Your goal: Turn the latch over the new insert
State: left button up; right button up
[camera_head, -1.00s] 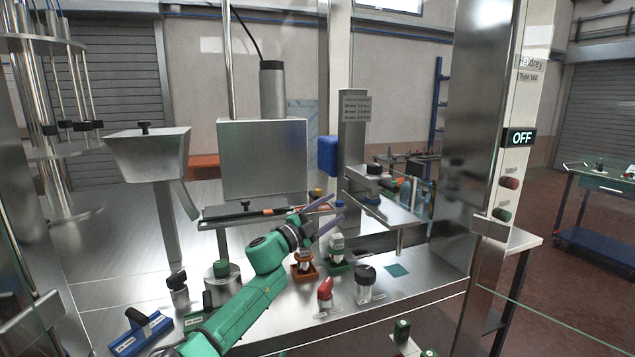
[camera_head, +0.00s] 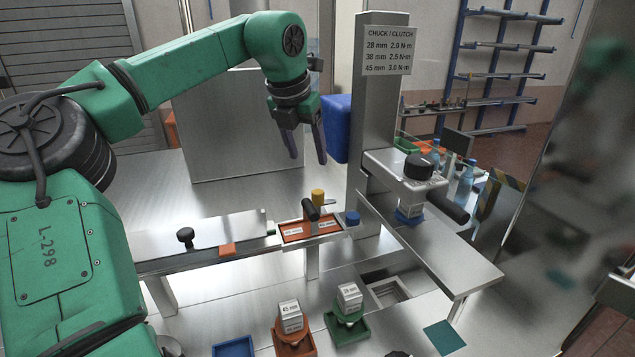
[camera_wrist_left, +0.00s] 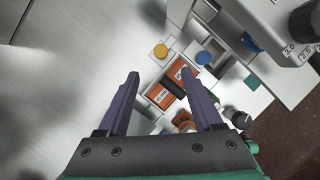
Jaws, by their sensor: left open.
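An orange insert with white labels (camera_head: 297,232) lies in a metal seat at the right end of the rail. It also shows in the left wrist view (camera_wrist_left: 160,97). A short black handle (camera_head: 311,210), which looks like the latch, stands at the insert's back edge beside a yellow knob (camera_head: 318,196). A blue knob (camera_head: 352,217) is at the seat's right end. How far the latch covers the insert, I cannot tell. My left gripper (camera_head: 307,158) is open and empty, pointing down above and behind the insert, apart from it. My right gripper is out of view.
A chuck station (camera_head: 405,170) with a black knob and a side handle stands to the right, by a post with a blue box (camera_head: 337,127). Orange (camera_head: 295,340) and green (camera_head: 347,325) holders with labelled pieces stand in front.

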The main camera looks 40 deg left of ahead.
aim_at(317, 192)
pick_arm(q)
jog(key=x, duration=0.2)
jog(key=p+x, duration=0.1)
jog(key=shift+s+d+f, duration=0.2)
jog(key=shift+s+f, duration=0.05)
jog(key=shift+f, duration=0.1)
jog(key=x, duration=0.2)
jog(key=p+x, duration=0.1)
jog(key=x, duration=0.2)
jog(key=p+x, duration=0.1)
jog(key=x, duration=0.2)
jog(key=shift+w+a, duration=0.3)
jog(key=shift+w, duration=0.2)
jog(key=shift+f, duration=0.3)
jog(key=shift+s+d, duration=0.1)
jog(key=shift+s, duration=0.05)
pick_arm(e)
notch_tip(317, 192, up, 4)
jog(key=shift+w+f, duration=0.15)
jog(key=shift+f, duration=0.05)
pick_arm(q)
jog(key=shift+c, duration=0.4)
grip_shut()
